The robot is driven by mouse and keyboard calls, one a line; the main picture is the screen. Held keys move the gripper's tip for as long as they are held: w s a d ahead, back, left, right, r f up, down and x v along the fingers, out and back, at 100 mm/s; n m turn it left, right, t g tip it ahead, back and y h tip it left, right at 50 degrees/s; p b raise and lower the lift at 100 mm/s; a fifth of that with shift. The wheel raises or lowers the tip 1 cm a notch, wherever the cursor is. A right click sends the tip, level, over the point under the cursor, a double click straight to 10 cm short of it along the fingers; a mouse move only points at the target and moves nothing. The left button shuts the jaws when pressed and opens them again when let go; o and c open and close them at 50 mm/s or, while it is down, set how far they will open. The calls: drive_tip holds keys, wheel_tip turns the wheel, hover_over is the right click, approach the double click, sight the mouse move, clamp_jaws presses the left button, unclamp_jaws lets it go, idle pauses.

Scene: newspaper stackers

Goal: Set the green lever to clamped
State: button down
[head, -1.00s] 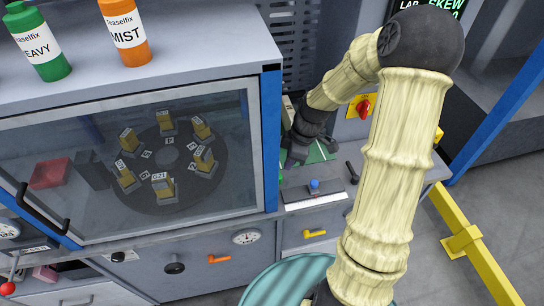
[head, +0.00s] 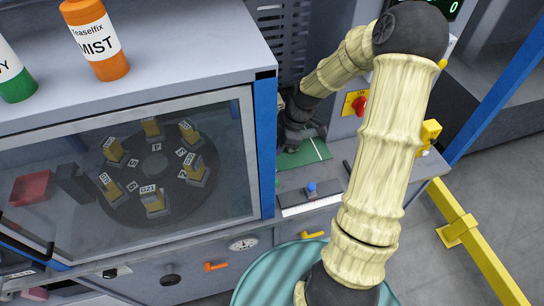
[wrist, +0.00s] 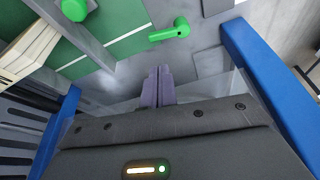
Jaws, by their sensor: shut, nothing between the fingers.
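The green lever (wrist: 171,31) shows in the wrist view, above and slightly right of my fingertips. It is a short bright green bar with a round hub at its right end, and it points left. My gripper (wrist: 158,74) is shut and empty, with a visible gap between its fingertips and the lever. In the head view my gripper (head: 294,138) is a dark shape between the cabinet and the back panel. I cannot make out the green lever there.
In the wrist view, a green round knob (wrist: 74,9) and a paper stack (wrist: 28,50) are at upper left. Blue posts (wrist: 262,75) stand on both sides. The head view shows a glass-fronted cabinet (head: 247,150), a red knob (head: 360,105) and a blue knob (head: 311,187).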

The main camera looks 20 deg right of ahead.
drive_tip(key=p+x, duration=0.1)
drive_tip(key=x, duration=0.7)
drive_tip(key=shift+w+a+f+p, duration=0.15)
drive_tip(key=shift+w+f+p, duration=0.05)
drive_tip(key=shift+p, duration=0.2)
drive_tip(key=shift+s+f, duration=0.15)
drive_tip(key=shift+f, duration=0.3)
drive_tip(key=shift+a, duration=0.1)
drive_tip(key=shift+m, duration=0.3)
